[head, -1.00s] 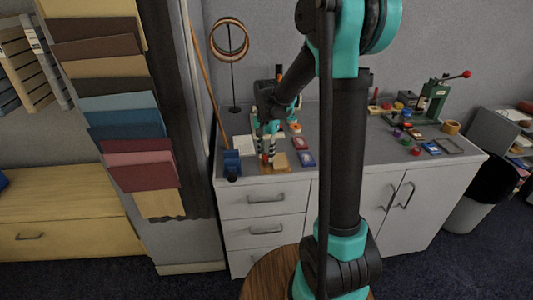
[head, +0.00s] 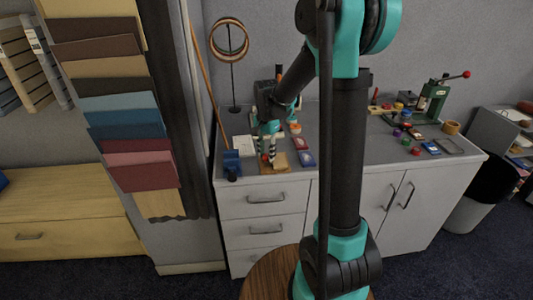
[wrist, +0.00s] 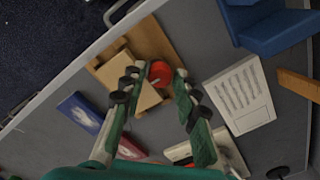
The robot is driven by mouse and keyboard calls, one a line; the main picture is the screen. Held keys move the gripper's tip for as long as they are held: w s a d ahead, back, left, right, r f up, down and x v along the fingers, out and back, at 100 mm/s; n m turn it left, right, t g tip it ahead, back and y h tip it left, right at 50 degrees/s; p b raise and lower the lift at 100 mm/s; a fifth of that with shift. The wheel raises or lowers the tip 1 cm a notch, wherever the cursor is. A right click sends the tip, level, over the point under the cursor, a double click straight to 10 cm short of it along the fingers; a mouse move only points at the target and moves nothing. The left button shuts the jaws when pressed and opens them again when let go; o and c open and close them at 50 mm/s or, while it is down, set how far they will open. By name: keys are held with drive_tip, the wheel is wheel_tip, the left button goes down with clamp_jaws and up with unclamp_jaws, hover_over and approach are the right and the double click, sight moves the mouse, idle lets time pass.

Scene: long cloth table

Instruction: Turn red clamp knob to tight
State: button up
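The red clamp knob (wrist: 160,73) shows in the wrist view, on a light wooden piece (wrist: 145,95) over a brown wooden board (wrist: 148,38). My gripper (wrist: 159,72) has its two fingers spread, with the fingertips on either side of the knob. In the head view my gripper (head: 267,157) is low over the left part of the worktop, beside the wooden board (head: 277,165).
A blue block-like thing (head: 232,161) stands left of the gripper, with a printed white card (wrist: 240,94) near it. Blue (wrist: 82,112) and red cards lie on the other side. A green press (head: 432,100) and several small items stand farther right on the grey worktop (head: 350,150).

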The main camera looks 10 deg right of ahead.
sight(267, 155)
drive_tip(key=shift+o, duration=0.9)
drive_tip(key=shift+r, duration=0.15)
wheel_tip(267, 155, up, 12)
drive_tip(key=s+d+f+n+t, duration=0.2)
drive_tip(key=s+d+f+n, duration=0.2)
drive_tip(key=s+f, duration=0.3)
drive_tip(key=s+d+f+n+t, duration=0.2)
drive_tip(key=s+d+f+n, duration=0.2)
drive_tip(key=s+f, duration=0.4)
drive_tip(key=s+n, duration=0.1)
drive_tip(key=s, duration=0.6)
drive_tip(key=shift+d+f, duration=0.2)
drive_tip(key=shift+d, duration=0.05)
